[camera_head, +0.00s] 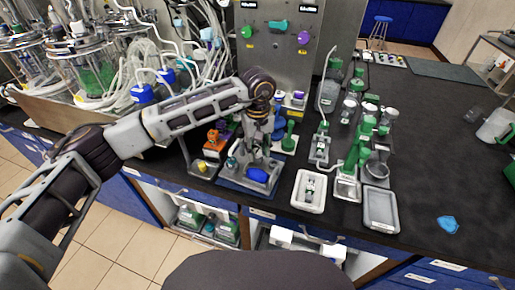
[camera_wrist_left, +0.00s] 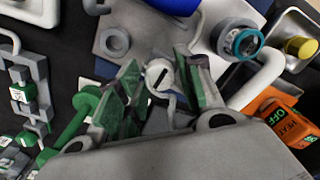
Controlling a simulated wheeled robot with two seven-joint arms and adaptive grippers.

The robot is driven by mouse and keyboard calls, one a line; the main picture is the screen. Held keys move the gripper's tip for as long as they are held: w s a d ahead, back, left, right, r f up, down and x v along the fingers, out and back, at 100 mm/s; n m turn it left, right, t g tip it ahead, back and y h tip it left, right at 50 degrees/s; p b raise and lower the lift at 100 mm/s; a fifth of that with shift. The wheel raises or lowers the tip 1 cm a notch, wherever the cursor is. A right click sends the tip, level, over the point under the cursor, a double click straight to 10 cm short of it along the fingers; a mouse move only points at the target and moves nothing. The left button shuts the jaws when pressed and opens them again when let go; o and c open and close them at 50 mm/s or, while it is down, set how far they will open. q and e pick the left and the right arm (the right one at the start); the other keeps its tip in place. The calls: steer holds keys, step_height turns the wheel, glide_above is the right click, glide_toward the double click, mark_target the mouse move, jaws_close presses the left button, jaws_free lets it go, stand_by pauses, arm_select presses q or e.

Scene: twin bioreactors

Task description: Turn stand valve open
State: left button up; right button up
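The stand (camera_head: 232,186) is a grey and blue fixture near the front edge of the bench, with a blue part (camera_head: 257,174) and a teal-ringed knob (camera_head: 232,162). My left gripper (camera_head: 261,145) points down over it. In the left wrist view, its two green-padded fingers (camera_wrist_left: 160,90) are spread apart. A round pale knob with a dark slot (camera_wrist_left: 160,75), possibly the stand valve, shows between them. I cannot tell whether the fingers touch it. The teal-ringed knob (camera_wrist_left: 245,43) also shows at the upper right there. My right gripper is not in view.
An orange device marked OFF (camera_wrist_left: 285,122) is close beside the gripper. Green clamps (camera_head: 357,153) and white and metal trays (camera_head: 381,210) stand to the right. Glass vessels and tubing (camera_head: 95,70) crowd the left. The bench at the far right is mostly clear.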

arm_select(q)
steer(key=c, duration=0.8)
steer(key=shift+o, duration=0.2)
